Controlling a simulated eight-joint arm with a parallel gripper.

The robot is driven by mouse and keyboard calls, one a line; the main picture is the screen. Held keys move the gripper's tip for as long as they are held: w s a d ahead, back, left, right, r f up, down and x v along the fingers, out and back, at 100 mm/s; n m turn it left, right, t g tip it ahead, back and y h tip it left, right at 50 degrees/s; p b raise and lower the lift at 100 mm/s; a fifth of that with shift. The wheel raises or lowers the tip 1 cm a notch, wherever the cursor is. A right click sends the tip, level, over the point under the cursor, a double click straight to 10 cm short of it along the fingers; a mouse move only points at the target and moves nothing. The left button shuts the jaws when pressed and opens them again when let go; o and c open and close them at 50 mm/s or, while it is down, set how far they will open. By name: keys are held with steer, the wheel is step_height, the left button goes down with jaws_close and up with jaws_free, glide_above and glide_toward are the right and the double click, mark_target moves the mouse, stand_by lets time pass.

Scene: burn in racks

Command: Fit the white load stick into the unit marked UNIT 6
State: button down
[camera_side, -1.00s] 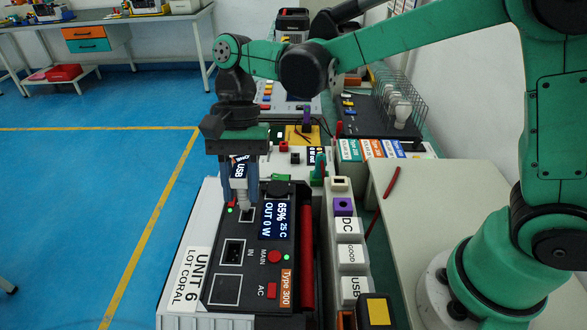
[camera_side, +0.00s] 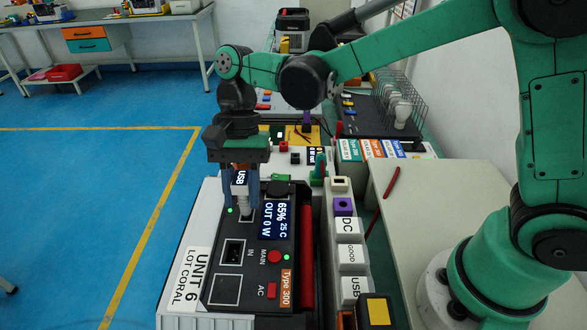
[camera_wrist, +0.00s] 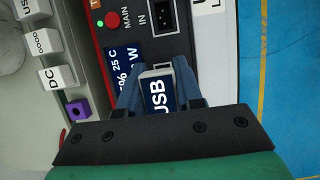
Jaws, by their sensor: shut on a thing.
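The white load stick (camera_side: 240,188) has a dark label reading USB, which also shows in the wrist view (camera_wrist: 158,92). My gripper (camera_side: 242,200) is shut on it, with blue fingers on both sides, and holds it upright. UNIT 6 (camera_side: 222,262) is a dark box with a white UNIT 6 LOT CORAL label and a lit screen reading 65%, 25 C, OUT 0 W. The stick's lower end is at the unit's far-end panel, beside the screen.
A row of blocks marked DC, GOOD and USB (camera_side: 353,290) stands to the right of the unit, beyond a red cylinder (camera_side: 307,255). The IN socket (camera_side: 233,252) and AC socket (camera_side: 225,290) are empty.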

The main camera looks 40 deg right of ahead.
mark_target(242, 176)
steer(key=shift+f, duration=0.35)
steer(key=c, duration=0.5)
jaws_free()
steer(key=shift+v, duration=2.8)
